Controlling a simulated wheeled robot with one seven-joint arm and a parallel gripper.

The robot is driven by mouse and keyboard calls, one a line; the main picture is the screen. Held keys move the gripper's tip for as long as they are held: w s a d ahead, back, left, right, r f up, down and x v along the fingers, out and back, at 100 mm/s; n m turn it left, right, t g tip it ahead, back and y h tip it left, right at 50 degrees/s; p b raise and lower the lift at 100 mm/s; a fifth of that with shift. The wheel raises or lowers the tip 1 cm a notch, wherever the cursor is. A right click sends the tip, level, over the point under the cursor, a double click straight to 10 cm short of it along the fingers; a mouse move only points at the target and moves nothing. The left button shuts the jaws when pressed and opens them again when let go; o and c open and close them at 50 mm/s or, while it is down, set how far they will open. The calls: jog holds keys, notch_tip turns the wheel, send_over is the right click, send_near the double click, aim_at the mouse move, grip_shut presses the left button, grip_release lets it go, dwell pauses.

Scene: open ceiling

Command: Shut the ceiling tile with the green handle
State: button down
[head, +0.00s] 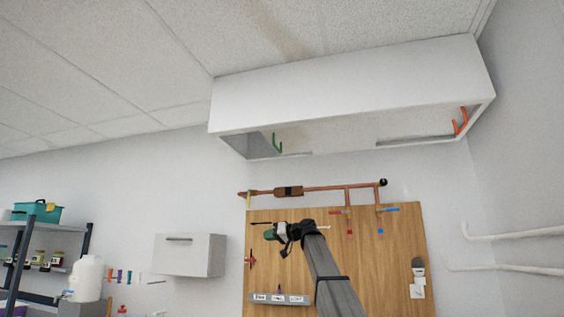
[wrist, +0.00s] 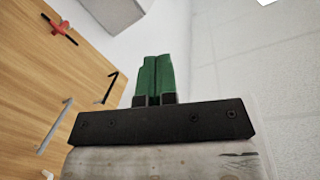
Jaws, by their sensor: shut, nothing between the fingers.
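The green handle (head: 277,143) hangs inside the left part of a white box-like ceiling frame (head: 350,85), seen from below in the head view. The tile that bears it is mostly hidden by the frame's front wall, so its exact angle cannot be told. A red-orange handle (head: 461,121) sits at the frame's right end. My gripper (head: 269,234) is below the frame, in front of the wooden board, apart from the green handle. In the wrist view my gripper's green fingers (wrist: 153,77) are together, with nothing between them.
Copper pipes (head: 335,187) with coloured valves run above the wooden board (head: 395,260), which also shows in the wrist view (wrist: 55,85). A white wall cabinet (head: 188,256) and a shelf stand left. White pipes (head: 515,232) run along the right wall. Space between gripper and frame looks clear.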

jog(key=d+r+m+y, duration=0.1)
jog(key=d+r+m, duration=0.4)
jog(key=r, duration=0.8)
jog(key=s+d+r+m+g+y, duration=0.1)
jog(key=d+r+m+y, duration=0.15)
jog(key=d+r, duration=0.7)
jog(key=d+r+m+y, duration=0.1)
jog(key=d+r+m, duration=0.3)
jog(key=r, duration=1.2)
jog(key=x, duration=1.3)
jog(key=shift+a+f, duration=0.25)
jog(key=shift+a, duration=0.25)
jog(key=shift+a, duration=0.1)
